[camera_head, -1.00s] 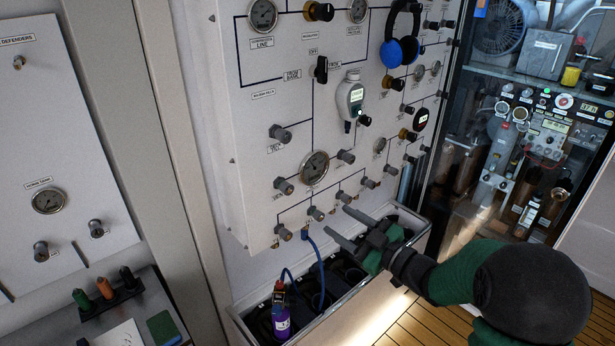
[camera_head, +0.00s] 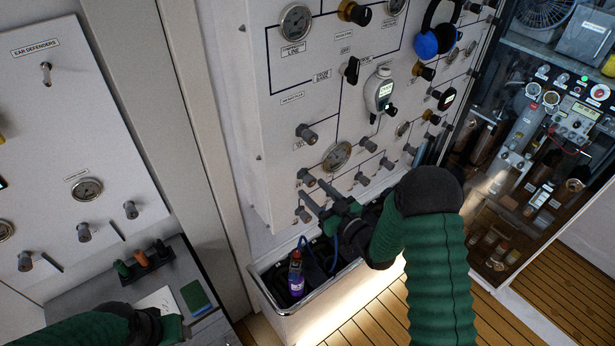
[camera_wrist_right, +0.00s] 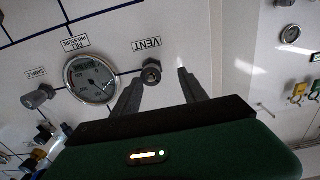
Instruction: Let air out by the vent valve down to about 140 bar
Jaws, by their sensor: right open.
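The vent valve is a dark grey knob (camera_head: 306,133) on the white panel, above its label. In the right wrist view, the vent knob (camera_wrist_right: 152,72) appears between my two fingertips, below the upside-down VENT label. The round fill pressure gauge (camera_wrist_right: 91,78) is beside it; its reading is too small to tell. The gauge also shows in the head view (camera_head: 337,156). My right gripper (camera_head: 312,188) is open and empty, in front of the panel, below the vent knob in the head view. I see no contact with the knob. My left gripper (camera_head: 180,328) is at the bottom left, its fingers unclear.
Several other knobs and gauges crowd the panel. An open trough (camera_head: 262,292) below holds a purple bottle (camera_head: 296,280) with a blue hose. Blue ear defenders (camera_head: 432,42) hang at the upper right. A shelf (camera_head: 85,290) with coloured handles stands at left.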

